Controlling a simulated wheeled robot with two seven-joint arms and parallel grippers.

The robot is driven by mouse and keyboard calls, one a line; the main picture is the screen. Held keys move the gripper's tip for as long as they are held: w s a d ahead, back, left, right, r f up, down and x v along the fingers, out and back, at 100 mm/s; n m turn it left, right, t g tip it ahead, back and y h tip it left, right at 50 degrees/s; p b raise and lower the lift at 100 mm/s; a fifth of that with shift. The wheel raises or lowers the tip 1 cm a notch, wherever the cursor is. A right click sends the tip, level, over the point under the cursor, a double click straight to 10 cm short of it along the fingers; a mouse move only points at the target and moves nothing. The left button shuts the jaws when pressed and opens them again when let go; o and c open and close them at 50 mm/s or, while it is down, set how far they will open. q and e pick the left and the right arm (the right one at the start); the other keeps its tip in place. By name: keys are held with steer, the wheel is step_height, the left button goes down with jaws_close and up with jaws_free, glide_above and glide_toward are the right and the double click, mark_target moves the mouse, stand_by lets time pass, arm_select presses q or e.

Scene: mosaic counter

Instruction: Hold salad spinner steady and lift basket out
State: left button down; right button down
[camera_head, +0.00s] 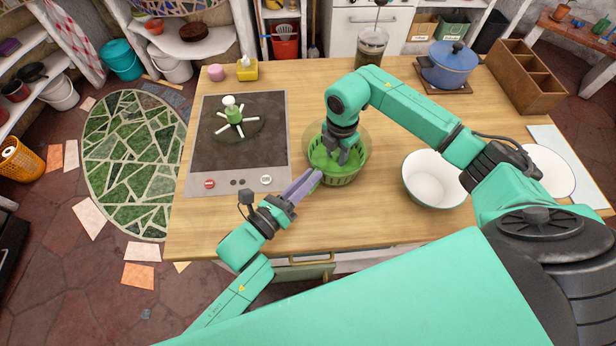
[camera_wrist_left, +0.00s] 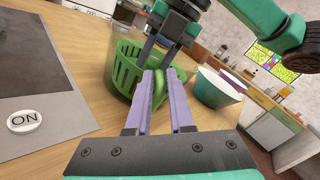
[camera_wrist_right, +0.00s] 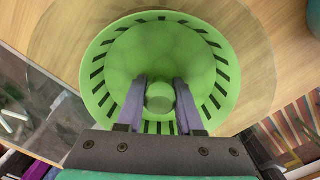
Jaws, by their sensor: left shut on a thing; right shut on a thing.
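The green slotted salad spinner basket (camera_head: 344,180) sits inside the clear spinner bowl (camera_head: 364,137) near the counter's front middle. My right gripper (camera_head: 342,156) reaches down into the basket and is shut on its round central knob (camera_wrist_right: 160,97). My left gripper (camera_head: 316,176) is at the bowl's front left side. In the left wrist view it is shut on a green curved handle (camera_wrist_left: 159,88) beside the slotted basket (camera_wrist_left: 127,70). The right wrist view looks straight into the empty basket (camera_wrist_right: 122,62).
A white bowl (camera_head: 433,180) stands close on the right. A blue pot (camera_head: 449,68) and a wooden divided box (camera_head: 522,78) are farther back.

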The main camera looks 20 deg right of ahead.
arm_select(q)
steer(key=shift+w, duration=0.1)
stand_by(0.7)
steer(key=c, duration=0.7)
jaws_free()
steer(key=shift+c, duration=0.3)
jaws_close()
stand_by(0.3)
